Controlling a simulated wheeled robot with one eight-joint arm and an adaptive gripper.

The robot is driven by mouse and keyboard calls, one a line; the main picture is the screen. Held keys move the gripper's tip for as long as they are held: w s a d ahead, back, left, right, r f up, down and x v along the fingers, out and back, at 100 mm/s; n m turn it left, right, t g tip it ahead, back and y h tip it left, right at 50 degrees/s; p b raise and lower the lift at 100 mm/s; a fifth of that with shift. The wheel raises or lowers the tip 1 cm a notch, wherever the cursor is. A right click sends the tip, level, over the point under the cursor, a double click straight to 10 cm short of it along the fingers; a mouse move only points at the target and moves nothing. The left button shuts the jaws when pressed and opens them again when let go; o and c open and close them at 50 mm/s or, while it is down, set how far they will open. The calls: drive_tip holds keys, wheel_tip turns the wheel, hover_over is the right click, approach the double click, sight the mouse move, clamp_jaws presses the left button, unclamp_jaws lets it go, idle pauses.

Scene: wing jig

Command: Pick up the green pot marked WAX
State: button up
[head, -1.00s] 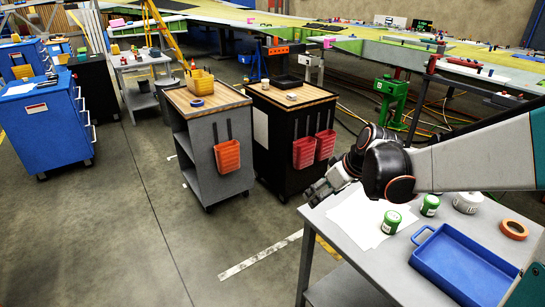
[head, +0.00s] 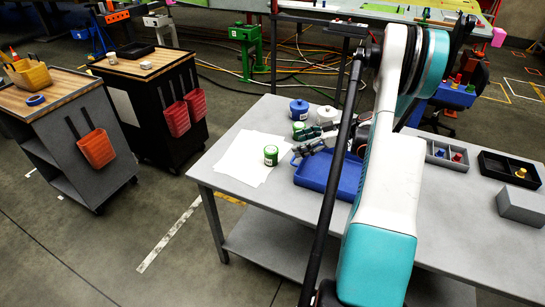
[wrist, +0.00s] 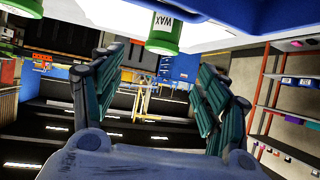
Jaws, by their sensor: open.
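The green pot marked WAX shows in the wrist view (wrist: 165,32), upside down in the picture, beyond my fingers and between them sideways. It appears to be the nearer green pot (head: 271,155) in the head view, standing on white paper. My gripper (head: 298,151) is low over the table, just right of that pot, with its fingers towards it. In the wrist view, its two fingers (wrist: 157,92) are spread apart with nothing between them. A second green pot (head: 299,129) stands behind my gripper, partly hidden, and shows at the wrist view's top left (wrist: 20,7).
A blue tray (head: 318,183) lies right beside my gripper. A blue pot (head: 299,109) and a white pot (head: 326,113) stand at the table's back. Grey and black bins (head: 507,170) are at right. The grey tabletop's front left (head: 222,178) is clear.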

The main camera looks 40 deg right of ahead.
sight(271, 153)
drive_tip(key=b+x, duration=0.2)
drive_tip(key=x, duration=0.6)
drive_tip(key=shift+f, duration=0.15)
drive_tip(key=b+x, duration=0.2)
drive_tip(key=x, duration=0.3)
drive_tip(key=shift+s+a+f+b, duration=0.1)
drive_tip(key=shift+a+f+b, duration=0.2)
drive_tip(key=shift+b, duration=0.05)
drive_tip(key=shift+r, duration=0.1)
drive_tip(key=c, duration=1.2)
